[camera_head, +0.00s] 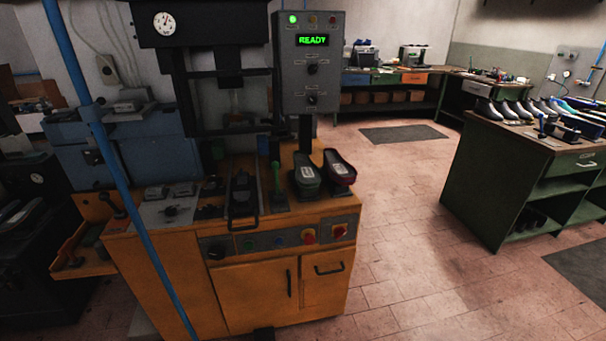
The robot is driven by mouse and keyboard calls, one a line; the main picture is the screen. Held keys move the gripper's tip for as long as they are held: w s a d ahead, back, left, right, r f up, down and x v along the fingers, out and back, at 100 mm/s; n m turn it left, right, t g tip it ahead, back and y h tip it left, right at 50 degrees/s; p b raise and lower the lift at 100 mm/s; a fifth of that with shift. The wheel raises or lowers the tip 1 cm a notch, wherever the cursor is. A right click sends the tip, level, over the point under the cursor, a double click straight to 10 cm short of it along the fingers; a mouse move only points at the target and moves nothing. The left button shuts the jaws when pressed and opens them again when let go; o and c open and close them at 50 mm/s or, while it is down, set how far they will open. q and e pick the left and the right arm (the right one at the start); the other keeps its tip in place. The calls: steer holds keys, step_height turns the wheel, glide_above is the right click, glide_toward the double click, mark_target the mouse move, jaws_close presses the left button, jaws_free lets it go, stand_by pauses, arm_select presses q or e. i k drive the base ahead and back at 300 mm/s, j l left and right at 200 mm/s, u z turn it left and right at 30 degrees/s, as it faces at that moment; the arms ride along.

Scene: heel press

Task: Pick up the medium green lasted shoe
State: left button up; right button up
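Two dark shoes stand side by side, sole up, on the orange press cabinet's top (330,204). The left shoe (307,177) shows a green edge and a pale label on its sole. The right shoe (340,168) has a dark red edge and a similar label. Size markings are too small to read. Neither of my grippers is in view, and nothing is seen touching the shoes.
A green-handled tool (277,180) stands just left of the shoes. The grey control box (309,62) reads READY above them. A green bench (490,165) at right carries several shoes (515,108). The tiled floor (400,220) between is clear.

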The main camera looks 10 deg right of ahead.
mark_target(308, 174)
steer(key=i+l+u, duration=0.75)
steer(key=l+u, duration=0.2)
steer(key=l, duration=0.1)
